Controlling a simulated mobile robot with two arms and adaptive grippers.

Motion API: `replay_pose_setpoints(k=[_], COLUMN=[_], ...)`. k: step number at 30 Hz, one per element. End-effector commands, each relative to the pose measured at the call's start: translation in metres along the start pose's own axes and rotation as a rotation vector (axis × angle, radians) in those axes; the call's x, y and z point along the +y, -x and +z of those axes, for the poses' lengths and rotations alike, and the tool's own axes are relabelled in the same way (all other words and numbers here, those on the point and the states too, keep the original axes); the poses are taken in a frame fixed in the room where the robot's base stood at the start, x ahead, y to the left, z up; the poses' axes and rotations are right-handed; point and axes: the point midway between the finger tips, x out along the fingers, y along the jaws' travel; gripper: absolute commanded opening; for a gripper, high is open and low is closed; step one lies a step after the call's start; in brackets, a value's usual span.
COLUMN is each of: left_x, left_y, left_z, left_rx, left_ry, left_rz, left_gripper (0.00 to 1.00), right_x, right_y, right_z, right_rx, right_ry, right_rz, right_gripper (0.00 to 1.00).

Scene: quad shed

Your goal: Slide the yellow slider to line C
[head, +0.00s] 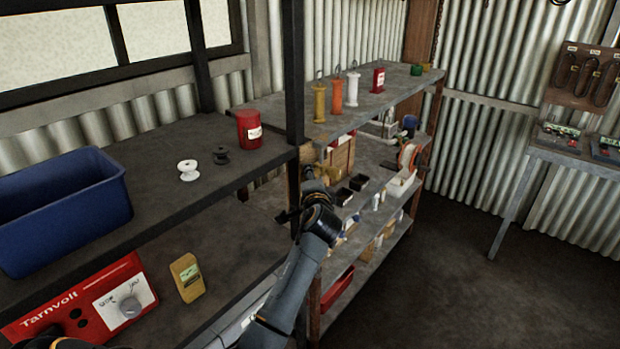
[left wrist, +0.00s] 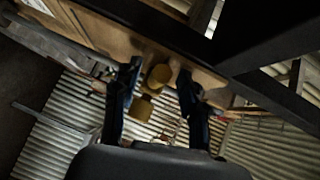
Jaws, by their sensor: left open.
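The yellow slider (left wrist: 158,77) shows in the left wrist view as a rounded yellow piece by a wooden board (left wrist: 118,35), with a second yellow part (left wrist: 143,108) just below it. In the head view, a yellow piece (head: 328,173) shows by the wooden board (head: 311,158), just beyond my left gripper (head: 296,193). My left gripper also shows in the left wrist view (left wrist: 160,72); its two dark fingers are apart, with the yellow slider between them in the picture. I cannot tell whether they touch it. Line C and the other markings cannot be read. My right gripper is not in view.
A dark upright post (head: 293,75) stands close to my left gripper. The shelf (head: 385,100) holds yellow, orange, white and red items. A blue bin (head: 62,210), red can (head: 249,130) and red Tarnvolt unit (head: 85,300) stand at left. The floor at right is clear.

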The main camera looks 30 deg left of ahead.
Motion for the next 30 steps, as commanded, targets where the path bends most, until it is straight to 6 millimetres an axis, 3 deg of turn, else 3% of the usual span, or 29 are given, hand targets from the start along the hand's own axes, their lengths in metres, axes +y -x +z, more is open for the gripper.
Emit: replay_pose_setpoints(k=[5, 12, 20, 23, 30], left_x=[0.0, 0.0, 0.003, 0.019, 0.082], left_y=[0.0, 0.0, 0.0, -0.002, -0.01], left_z=[0.0, 0.0, 0.0, 0.003, 0.011], left_rx=[0.0, 0.0, 0.0, -0.001, -0.002], left_ry=[0.0, 0.0, -0.001, -0.002, -0.003], left_rz=[0.0, 0.0, 0.0, 0.002, 0.009], left_gripper=[0.43, 0.0, 0.0, 0.0, 0.0], right_x=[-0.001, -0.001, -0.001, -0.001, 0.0], right_y=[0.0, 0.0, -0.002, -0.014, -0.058], right_z=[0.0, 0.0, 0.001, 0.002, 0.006], right_rx=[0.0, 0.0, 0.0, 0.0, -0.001], right_ry=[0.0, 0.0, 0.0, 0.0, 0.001], right_rz=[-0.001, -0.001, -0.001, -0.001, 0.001], right_gripper=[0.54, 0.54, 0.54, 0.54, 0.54])
